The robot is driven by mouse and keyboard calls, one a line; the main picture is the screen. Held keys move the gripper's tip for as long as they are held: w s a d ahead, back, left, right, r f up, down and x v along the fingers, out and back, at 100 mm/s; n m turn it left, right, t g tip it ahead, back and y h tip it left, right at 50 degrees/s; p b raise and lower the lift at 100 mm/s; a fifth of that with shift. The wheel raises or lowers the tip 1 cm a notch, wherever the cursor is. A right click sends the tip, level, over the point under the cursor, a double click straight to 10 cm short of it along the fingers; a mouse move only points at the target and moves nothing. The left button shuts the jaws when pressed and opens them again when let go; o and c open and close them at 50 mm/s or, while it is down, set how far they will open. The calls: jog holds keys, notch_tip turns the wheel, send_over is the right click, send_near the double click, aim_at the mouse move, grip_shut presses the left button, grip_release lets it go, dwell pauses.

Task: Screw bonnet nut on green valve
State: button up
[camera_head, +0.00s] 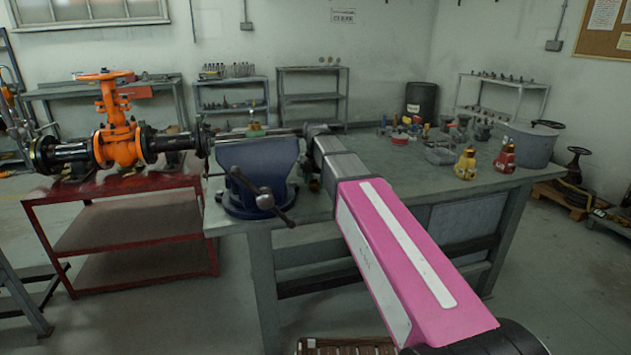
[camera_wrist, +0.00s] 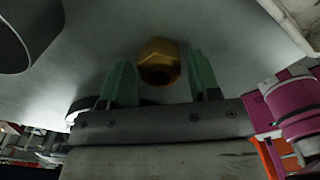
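A brass hex nut (camera_wrist: 158,62) shows in the wrist view between the two green fingers of my gripper (camera_wrist: 160,68). The fingers stand apart, and a gap shows between the nut and the right finger. Whether the left finger touches it is unclear. In the head view my arm reaches over the workbench beside the blue vise (camera_head: 258,175), and my fingers are hidden there. A small green piece with a yellowish top (camera_head: 255,129) shows just behind the vise; it may be the green valve, but it is too small to tell.
The workbench (camera_head: 400,176) holds small parts, a yellow piece (camera_head: 466,163), a red piece (camera_head: 505,156) and a large grey pot (camera_head: 532,144) on the right. An orange valve assembly (camera_head: 118,140) stands on a red cart (camera_head: 115,197) at left.

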jog(key=c, duration=0.6)
jog(key=shift+c, duration=0.2)
jog(key=shift+r, duration=0.15)
jog(key=shift+r, duration=2.35)
